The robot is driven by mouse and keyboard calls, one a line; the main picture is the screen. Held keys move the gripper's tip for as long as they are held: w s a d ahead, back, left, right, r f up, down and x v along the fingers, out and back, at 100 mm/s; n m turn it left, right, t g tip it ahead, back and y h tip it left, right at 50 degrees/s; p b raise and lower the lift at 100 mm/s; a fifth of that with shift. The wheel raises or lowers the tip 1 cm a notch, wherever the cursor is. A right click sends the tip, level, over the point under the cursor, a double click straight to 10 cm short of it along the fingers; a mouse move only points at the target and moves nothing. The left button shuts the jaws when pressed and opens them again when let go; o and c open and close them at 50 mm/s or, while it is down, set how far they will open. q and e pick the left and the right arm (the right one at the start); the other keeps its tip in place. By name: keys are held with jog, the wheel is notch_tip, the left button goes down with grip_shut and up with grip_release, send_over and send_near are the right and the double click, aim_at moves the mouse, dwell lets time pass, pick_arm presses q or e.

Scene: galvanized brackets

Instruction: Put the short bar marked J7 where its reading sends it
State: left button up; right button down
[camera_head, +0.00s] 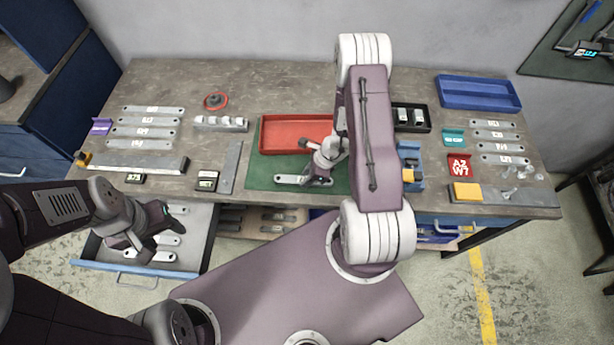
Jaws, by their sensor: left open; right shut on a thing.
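A short pale metal bar (290,179) with holes is at the front of the green mat (262,176). My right gripper (316,180) is shut on its right part, and I cannot tell whether it rests on the mat or is just above it. I cannot read J7 on it from here. My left gripper (176,216) is open and empty, over the open drawer (205,226) at the front left. Several pale bars (165,254) lie in that drawer. Two small dark displays, one reading about 3.75 (134,178) and another (207,183), stand on the bench; their readings are hard to make out.
Marked bars lie in rows at left (147,121) and right (495,135) of the bench (290,85). A red tray (270,120), blue tray (478,80) and black tray (425,108) stand behind. A red AZ W7 card (461,174) is at right. My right arm covers the bench middle.

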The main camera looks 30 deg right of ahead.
jog(key=c, duration=1.1)
grip_release()
